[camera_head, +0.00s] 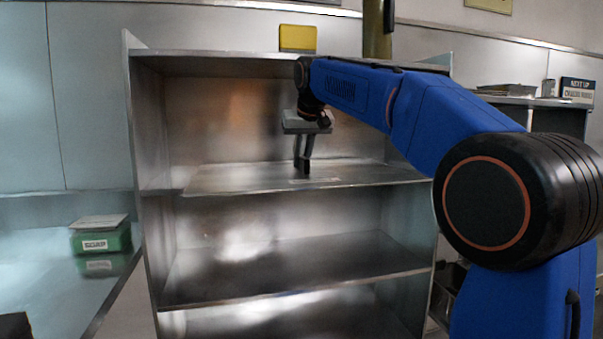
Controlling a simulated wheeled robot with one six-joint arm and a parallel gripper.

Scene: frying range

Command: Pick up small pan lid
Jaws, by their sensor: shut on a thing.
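My gripper (303,165) points down inside the open steel shelf unit, its fingertips just above the upper shelf board near the front edge. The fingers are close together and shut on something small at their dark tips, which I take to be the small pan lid. The lid's outline cannot be made out; it is too small or blends with the grey metal.
The shelf unit has an upper board (235,180) and a lower board (230,285), both looking bare. A green box (100,238) sits on the left counter. A yellow box (297,38) shows above the unit.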

